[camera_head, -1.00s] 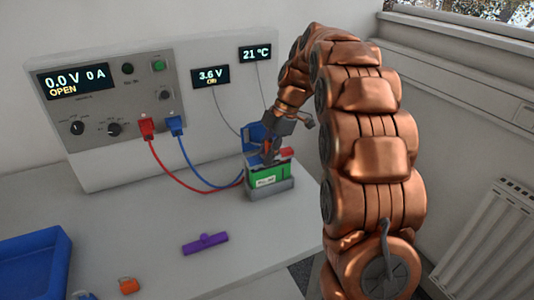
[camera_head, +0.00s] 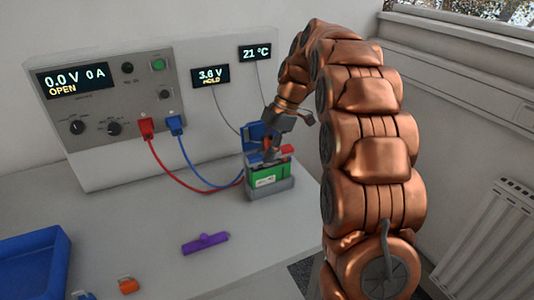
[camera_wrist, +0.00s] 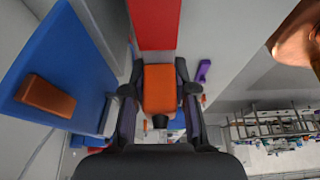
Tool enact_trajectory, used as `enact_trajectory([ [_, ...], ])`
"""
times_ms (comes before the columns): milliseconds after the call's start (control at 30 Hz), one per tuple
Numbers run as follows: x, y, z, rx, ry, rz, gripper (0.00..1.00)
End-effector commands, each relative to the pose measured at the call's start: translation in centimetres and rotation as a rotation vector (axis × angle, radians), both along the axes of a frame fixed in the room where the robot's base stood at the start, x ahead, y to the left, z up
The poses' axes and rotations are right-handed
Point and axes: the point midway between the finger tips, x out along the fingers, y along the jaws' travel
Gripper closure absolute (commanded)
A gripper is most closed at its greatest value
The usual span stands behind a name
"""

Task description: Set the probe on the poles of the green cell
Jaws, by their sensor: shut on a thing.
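The green cell (camera_head: 270,178) sits upright in a grey holder (camera_head: 270,193) on the bench, with a red part (camera_head: 287,149) on top and a blue part (camera_head: 254,134) behind. My gripper (camera_head: 269,150) is over the cell's top, pointing down. In the wrist view its fingers (camera_wrist: 160,97) are shut on an orange block, which I take to be the probe (camera_wrist: 160,80). The probe's tips and their contact with the poles are hidden. The small display (camera_head: 210,76) reads 3.6 V with a second line that looks like HOLD.
The cycler panel (camera_head: 115,95) shows 0.0 V, 0 A, OPEN. Red (camera_head: 185,178) and blue (camera_head: 200,178) leads run from it to the cell. A purple piece (camera_head: 205,243), a small orange piece (camera_head: 128,286) and a blue tray (camera_head: 35,240) are at the front left. The bench between is clear.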

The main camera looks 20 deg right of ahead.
Motion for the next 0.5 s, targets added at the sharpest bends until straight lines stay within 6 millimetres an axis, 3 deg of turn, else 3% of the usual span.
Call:
enact_trajectory([
  [500, 0.1, 0.0, 3.4, 0.000, -0.004, 0.000, 1.00],
])
